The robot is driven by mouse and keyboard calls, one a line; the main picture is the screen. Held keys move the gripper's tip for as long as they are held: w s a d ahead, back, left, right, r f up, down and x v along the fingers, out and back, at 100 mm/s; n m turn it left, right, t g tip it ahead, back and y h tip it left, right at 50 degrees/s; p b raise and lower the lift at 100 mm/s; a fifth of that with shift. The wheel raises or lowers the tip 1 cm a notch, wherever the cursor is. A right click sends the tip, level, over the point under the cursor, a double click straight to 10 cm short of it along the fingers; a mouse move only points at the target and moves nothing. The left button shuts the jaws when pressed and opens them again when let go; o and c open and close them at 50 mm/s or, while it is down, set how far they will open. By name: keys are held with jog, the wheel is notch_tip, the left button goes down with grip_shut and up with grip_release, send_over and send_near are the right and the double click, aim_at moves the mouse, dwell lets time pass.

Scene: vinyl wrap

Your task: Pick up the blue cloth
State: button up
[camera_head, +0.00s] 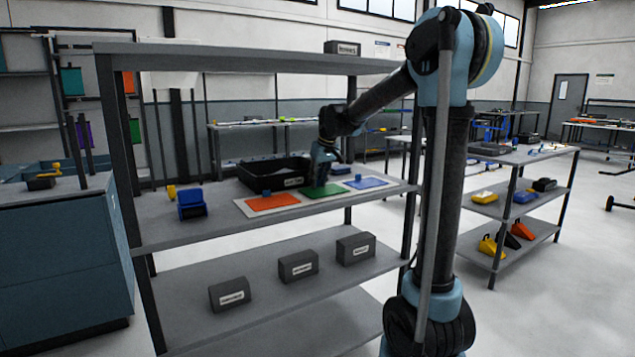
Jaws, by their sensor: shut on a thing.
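My gripper (323,164) is small and far off in this view, pointing down over the upper shelf at the back edge of the green sheet (322,193). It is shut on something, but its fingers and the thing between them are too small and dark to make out. A flat blue sheet (368,184) lies to the right of the green one, with a small blue piece (358,177) on it. I cannot tell which blue thing is the cloth.
A black bin (262,183) stands just left of my gripper. A blue box-like object (192,205) and a small yellow item (171,191) are further left. Shelf posts and a top board (230,58) enclose the work area. Grey boxes (298,265) sit below.

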jog(key=shift+f, duration=0.15)
jog(key=o, duration=0.7)
